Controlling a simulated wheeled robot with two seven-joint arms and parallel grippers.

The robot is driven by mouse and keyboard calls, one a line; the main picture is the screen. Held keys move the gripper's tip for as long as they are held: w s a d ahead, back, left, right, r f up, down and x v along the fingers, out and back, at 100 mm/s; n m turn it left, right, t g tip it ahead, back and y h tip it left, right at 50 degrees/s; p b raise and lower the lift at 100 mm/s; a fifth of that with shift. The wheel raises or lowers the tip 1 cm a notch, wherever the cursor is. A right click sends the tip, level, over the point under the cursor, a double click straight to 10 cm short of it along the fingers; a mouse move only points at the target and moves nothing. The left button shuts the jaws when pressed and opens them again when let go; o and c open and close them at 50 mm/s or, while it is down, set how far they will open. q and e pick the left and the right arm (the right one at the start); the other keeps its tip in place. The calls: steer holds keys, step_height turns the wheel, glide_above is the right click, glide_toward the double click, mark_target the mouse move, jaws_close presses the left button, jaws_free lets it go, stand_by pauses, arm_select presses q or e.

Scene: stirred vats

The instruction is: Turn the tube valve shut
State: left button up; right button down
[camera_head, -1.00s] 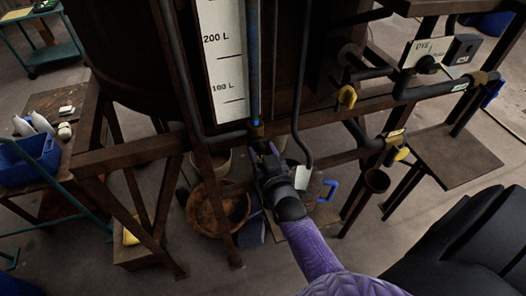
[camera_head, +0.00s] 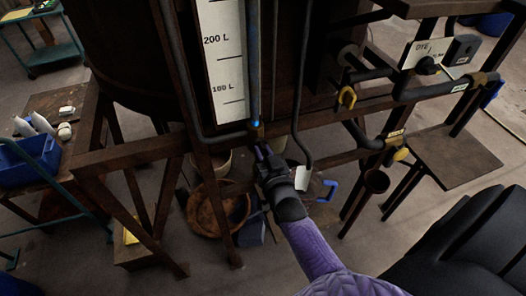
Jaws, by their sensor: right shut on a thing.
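The upright sight tube (camera_head: 254,60) runs down beside a white scale marked 100 L and 200 L, and it shows blue. The tube valve (camera_head: 256,131) is a small brass-coloured fitting at its foot. My right gripper (camera_head: 262,150) reaches up from below and is shut on the valve, with its fingers partly hiding it. The handle's exact angle is too small and dark to tell. My left gripper is out of view.
A rusty frame beam (camera_head: 130,155) crosses at the valve's height. A dark hanging pipe (camera_head: 302,100) is close on the right. A round brown tub (camera_head: 215,205) stands below.

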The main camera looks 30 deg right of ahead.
steer(key=m, duration=0.3)
steer(key=shift+d+m, duration=0.1)
steer(key=shift+m, duration=0.2)
steer(key=m, duration=0.4)
steer(key=shift+f+m, duration=0.15)
steer(key=shift+m, duration=0.15)
steer(key=m+b, duration=0.1)
steer(key=m, duration=0.3)
steer(key=shift+f, duration=0.1)
steer(key=shift+s+d+m+b, duration=0.1)
steer(key=shift+m+b, duration=0.2)
steer(key=shift+m, duration=1.7)
steer(key=c, duration=0.6)
jaws_free()
